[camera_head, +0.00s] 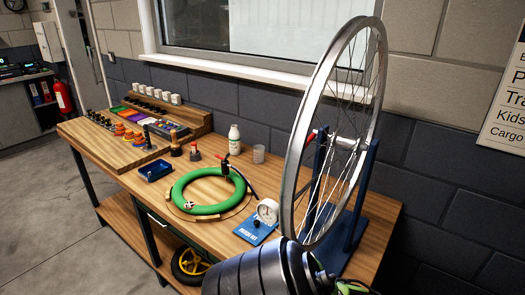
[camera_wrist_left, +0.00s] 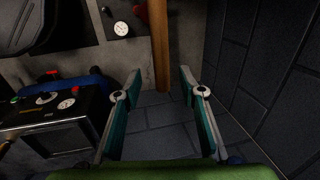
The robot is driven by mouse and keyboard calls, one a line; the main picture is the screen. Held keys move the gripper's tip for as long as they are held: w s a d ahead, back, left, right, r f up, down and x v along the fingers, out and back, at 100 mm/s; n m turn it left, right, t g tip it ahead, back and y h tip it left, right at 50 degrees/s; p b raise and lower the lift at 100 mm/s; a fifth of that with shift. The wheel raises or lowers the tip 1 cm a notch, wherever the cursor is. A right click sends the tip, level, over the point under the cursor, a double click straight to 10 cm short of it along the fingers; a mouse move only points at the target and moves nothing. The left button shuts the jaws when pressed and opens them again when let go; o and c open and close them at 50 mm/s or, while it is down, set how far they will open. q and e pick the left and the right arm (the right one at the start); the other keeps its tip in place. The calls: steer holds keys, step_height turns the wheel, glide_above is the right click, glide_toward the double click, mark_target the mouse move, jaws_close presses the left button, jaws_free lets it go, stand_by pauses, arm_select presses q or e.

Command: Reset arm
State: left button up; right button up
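My left gripper (camera_wrist_left: 160,80) shows in the left wrist view with its two teal-lined fingers spread apart. Nothing is between them. Beyond the fingers are a grey tiled surface and a wooden post (camera_wrist_left: 158,45). In the head view a grey, ribbed link of my own arm juts in at the bottom, in front of the bench's near right end. No gripper fingers can be made out in the head view. My right gripper is in neither view.
A wooden workbench (camera_head: 118,180) holds a silver wheel rim (camera_head: 295,170) in a blue stand (camera_head: 358,215), close to my arm link. The floor (camera_head: 60,230) at left is clear.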

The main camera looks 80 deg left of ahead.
arm_select(q)
step_height(320, 180, up, 6)
steer(key=shift+s+d, duration=0.4)
steer(key=shift+d, duration=0.05)
